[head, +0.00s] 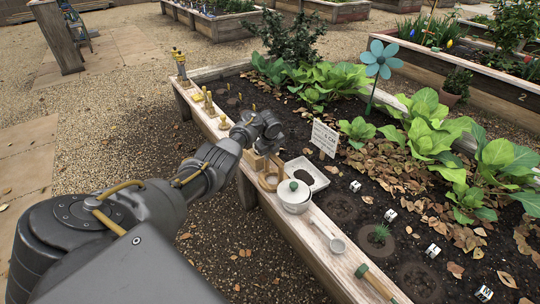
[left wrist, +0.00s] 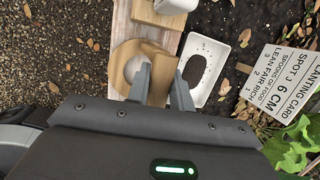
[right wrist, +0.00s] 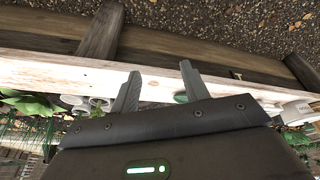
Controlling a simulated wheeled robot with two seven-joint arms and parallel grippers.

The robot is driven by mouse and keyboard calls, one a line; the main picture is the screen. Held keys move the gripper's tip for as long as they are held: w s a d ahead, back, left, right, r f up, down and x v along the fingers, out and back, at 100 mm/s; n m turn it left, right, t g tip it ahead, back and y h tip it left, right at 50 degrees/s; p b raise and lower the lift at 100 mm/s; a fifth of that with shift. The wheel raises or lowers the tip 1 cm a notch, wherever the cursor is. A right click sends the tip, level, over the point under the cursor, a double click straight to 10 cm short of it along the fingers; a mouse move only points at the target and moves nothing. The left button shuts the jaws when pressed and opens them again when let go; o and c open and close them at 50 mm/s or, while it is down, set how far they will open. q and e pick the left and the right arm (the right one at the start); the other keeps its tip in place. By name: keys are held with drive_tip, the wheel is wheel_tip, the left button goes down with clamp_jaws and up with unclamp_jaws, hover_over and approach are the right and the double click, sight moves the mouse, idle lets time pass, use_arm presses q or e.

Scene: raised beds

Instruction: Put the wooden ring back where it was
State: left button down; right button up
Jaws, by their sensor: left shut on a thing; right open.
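The wooden ring (head: 267,181) is at the bed's plank rim, beside the white lidded pot. In the left wrist view the ring (left wrist: 123,62) is a pale brown loop with pale plank showing through its hole. My left gripper (head: 268,162) reaches down over the rim. Whether the ring touches the plank I cannot tell. My right gripper (right wrist: 160,75) is open and empty near the plank edge, and is not in the head view.
A white tray (head: 307,174) with dark soil, the lidded pot (head: 293,197), a scoop (head: 331,238) and a green-ended tool (head: 374,280) are close by on the right. A planting card (head: 325,138) stands in the soil. Small wooden items (head: 208,103) line the rim farther off.

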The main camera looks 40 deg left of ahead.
use_arm(q)
drive_tip(key=c, duration=1.2)
unclamp_jaws()
drive_tip(key=shift+c, duration=0.2)
drive_tip(key=shift+r, duration=0.1)
drive_tip(key=shift+r, duration=0.2)
drive_tip(key=p+v, duration=0.3)
drive_tip(key=v, duration=0.2)
drive_tip(key=p+v, duration=0.3)
drive_tip(key=v, duration=0.3)
drive_tip(key=shift+r+p, duration=0.2)
drive_tip(key=shift+p, duration=0.2)
use_arm(e)
wheel_tip(320, 180, down, 15)
drive_tip(key=g, duration=0.1)
drive_tip(key=shift+w+a+r, duration=0.15)
